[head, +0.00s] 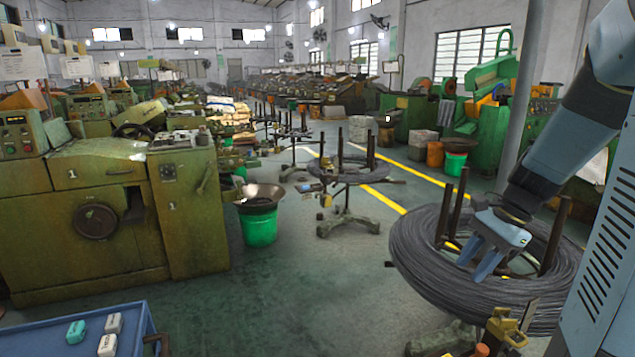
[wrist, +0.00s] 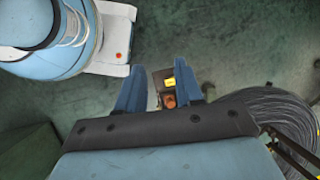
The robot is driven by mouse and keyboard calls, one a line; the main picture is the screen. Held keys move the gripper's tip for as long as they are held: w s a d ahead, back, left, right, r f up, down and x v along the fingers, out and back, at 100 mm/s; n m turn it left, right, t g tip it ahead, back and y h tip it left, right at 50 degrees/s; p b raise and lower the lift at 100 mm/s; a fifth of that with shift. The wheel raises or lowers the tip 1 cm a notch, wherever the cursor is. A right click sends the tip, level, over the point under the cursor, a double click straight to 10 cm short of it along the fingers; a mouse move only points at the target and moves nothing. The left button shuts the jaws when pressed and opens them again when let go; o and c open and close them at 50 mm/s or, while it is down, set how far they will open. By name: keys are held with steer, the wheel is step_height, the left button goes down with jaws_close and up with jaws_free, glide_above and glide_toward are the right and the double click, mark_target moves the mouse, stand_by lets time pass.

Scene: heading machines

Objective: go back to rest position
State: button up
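My gripper (head: 483,262) has blue fingers and hangs at the lower right of the head view, in front of a large coil of grey wire (head: 420,245). In the wrist view my gripper (wrist: 163,88) has its two fingers spread apart with nothing between them. The green floor and a small yellow and orange thing (wrist: 169,92) show beyond the gap between the fingers. My blue-grey arm comes down from the upper right in the head view, bent at the wrist.
A blue cart (head: 75,325) at the lower left carries several small white and teal blocks. A green machine (head: 105,205) stands left. A green bucket (head: 259,225) and another wire coil stand (head: 345,172) are mid-floor. A grey post (head: 523,100) rises at right.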

steer(key=s+a+r+n+t+h, duration=0.5)
steer(key=s+a+r+n, duration=0.3)
steer(key=s+r+n, duration=0.3)
steer(key=shift+n+t, duration=0.3)
steer(key=shift+n, duration=1.1)
steer(key=shift+r, duration=0.1)
